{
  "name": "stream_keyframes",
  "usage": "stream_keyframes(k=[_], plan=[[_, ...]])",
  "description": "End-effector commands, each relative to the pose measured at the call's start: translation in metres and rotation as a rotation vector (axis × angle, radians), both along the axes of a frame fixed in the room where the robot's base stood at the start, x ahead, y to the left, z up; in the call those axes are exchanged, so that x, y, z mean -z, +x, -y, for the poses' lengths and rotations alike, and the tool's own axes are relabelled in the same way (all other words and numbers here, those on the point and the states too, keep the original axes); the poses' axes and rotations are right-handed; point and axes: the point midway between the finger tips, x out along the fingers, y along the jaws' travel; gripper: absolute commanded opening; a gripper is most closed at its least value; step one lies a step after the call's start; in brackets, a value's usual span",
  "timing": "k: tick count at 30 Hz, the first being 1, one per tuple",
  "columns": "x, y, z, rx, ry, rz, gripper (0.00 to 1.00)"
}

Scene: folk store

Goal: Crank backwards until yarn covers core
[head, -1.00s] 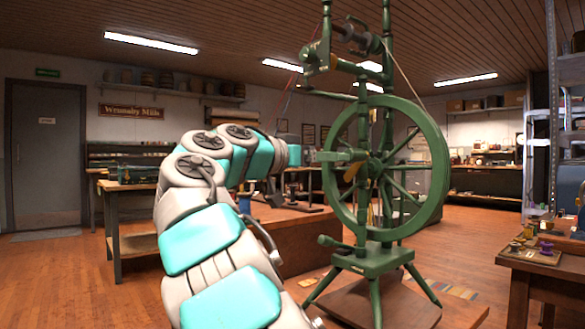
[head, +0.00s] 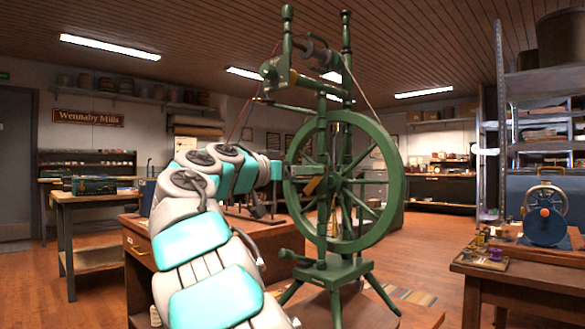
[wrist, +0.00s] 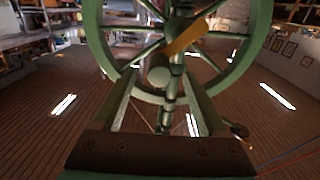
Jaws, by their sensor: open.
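A green spinning wheel (head: 395,200) stands upright in the middle of the head view, on a splayed-leg base. A bobbin (head: 312,50) sits between the posts at its top; the yarn cover on it is too small to judge. A yellowish crank arm (head: 312,186) is at the wheel's hub; it also shows in the wrist view (wrist: 187,37). My gripper (head: 284,171) is at the hub's left side. In the wrist view my gripper (wrist: 160,80) has its fingers apart, with the round end of the crank handle (wrist: 159,70) between the tips. Contact cannot be told.
A wooden workbench (head: 90,197) stands at the left. A table (head: 515,268) at the right holds a blue machine (head: 545,225) and a small tray of spools (head: 487,257). A metal shelf rack (head: 500,120) rises behind it. Open floor lies behind the wheel.

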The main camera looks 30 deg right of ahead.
Motion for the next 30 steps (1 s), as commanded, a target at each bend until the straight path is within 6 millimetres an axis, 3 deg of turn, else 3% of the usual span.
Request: stream_keyframes(k=[9, 22, 30], plan=[[0.000, 0.012, 0.034, 0.004, 0.003, -0.004, 0.75], [0.000, 0.013, 0.036, 0.001, 0.002, -0.001, 0.75], [0.000, 0.012, 0.036, 0.001, 0.002, -0.001, 0.47]])
